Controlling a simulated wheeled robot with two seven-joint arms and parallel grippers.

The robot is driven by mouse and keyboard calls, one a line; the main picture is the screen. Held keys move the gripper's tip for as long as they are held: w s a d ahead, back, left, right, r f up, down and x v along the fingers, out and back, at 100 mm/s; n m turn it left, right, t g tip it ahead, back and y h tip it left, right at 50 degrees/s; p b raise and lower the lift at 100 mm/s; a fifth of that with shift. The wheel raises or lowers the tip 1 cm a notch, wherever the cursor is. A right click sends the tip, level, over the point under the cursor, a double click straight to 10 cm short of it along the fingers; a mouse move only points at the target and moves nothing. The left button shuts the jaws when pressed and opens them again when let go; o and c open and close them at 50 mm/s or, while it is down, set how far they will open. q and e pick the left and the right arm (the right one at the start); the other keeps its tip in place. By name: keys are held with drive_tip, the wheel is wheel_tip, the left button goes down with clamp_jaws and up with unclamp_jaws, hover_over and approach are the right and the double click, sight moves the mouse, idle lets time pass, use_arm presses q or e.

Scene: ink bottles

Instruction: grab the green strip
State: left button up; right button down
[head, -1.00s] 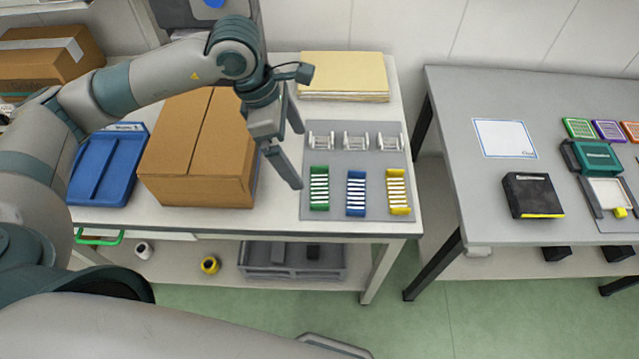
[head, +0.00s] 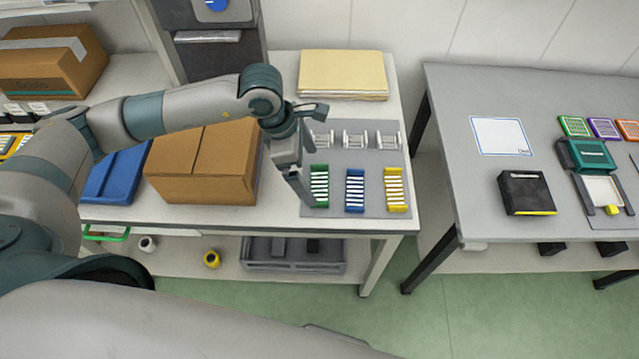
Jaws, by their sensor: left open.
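The green strip (head: 320,186) lies on a grey mat (head: 337,213) on the left table, at the left end of a row with a blue strip (head: 355,190) and a yellow strip (head: 396,189). It has green ends and white bars between. My left gripper (head: 306,186) is open, pointing down at the green strip's left side. Its fingers overlap the strip's left edge in the picture. I cannot tell whether they touch it. My right gripper is not in view.
White racks (head: 355,137) stand behind the strips. A cardboard box (head: 203,165) stands left of the gripper, with a blue tray (head: 115,170) beyond it. Yellowish folders (head: 343,73) lie at the back. A second table (head: 460,180) stands right, across a gap.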

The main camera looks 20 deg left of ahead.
sight(322, 188)
use_arm(q)
drive_tip(key=shift+w+d+f+p, duration=0.1)
drive_tip(key=shift+d+f+p, duration=0.25)
drive_tip(key=shift+f+p, duration=0.25)
drive_tip(key=p+x, duration=0.1)
drive_tip(key=x, duration=0.1)
drive_tip(key=shift+d+f, duration=0.2)
drive_tip(key=shift+f, duration=0.1)
drive_tip(key=shift+w+f, duration=0.1)
drive_tip(key=shift+f, duration=0.25)
drive_tip(key=c, duration=0.9)
